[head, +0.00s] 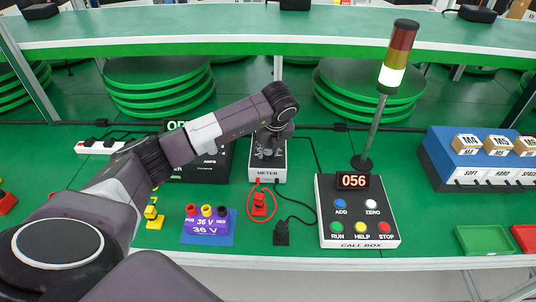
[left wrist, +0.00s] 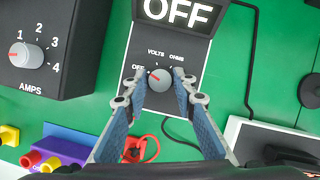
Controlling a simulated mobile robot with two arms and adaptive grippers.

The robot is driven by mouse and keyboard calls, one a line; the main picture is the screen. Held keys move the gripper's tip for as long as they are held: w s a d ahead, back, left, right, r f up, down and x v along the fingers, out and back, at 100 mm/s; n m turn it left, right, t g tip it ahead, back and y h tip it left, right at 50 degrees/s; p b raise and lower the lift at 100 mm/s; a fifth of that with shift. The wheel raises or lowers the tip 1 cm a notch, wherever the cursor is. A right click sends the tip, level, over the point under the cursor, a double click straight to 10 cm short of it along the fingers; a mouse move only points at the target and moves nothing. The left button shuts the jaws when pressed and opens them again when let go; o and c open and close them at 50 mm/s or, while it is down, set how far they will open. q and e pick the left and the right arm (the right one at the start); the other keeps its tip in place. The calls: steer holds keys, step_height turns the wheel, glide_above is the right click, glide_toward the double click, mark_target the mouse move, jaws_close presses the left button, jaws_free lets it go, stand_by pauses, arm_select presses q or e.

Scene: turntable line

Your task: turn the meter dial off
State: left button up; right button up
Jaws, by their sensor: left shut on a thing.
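The meter (head: 267,174) is a box with a white face edge and a dark panel, standing on the green table under my left gripper. In the left wrist view its dial (left wrist: 158,80) is a grey knob with a red mark on its left side, toward the OFF label. Other labels read VOLTS and OHMS. The meter's display (left wrist: 180,13) reads OFF. My left gripper (head: 271,143) is shut on the dial, one finger on each side, as the left wrist view (left wrist: 160,82) shows. My right gripper is not in view.
Left of the meter stands a dark AMPS box (left wrist: 45,50) with its own dial. A red plug (head: 259,204) with cable and a 36 V terminal block (head: 208,228) lie in front. Right are a call box (head: 352,205) reading 056 and a lit signal tower (head: 395,60).

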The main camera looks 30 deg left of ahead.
arm_select(q)
steer(key=shift+w+n, duration=0.1)
steer(key=shift+n, duration=0.4)
steer(key=shift+y+b, duration=0.3)
steer(key=o, duration=1.1)
steer(key=shift+o, duration=0.2)
steer(key=v, duration=1.2)
steer(key=shift+w, duration=0.15)
steer(key=shift+r, duration=0.1)
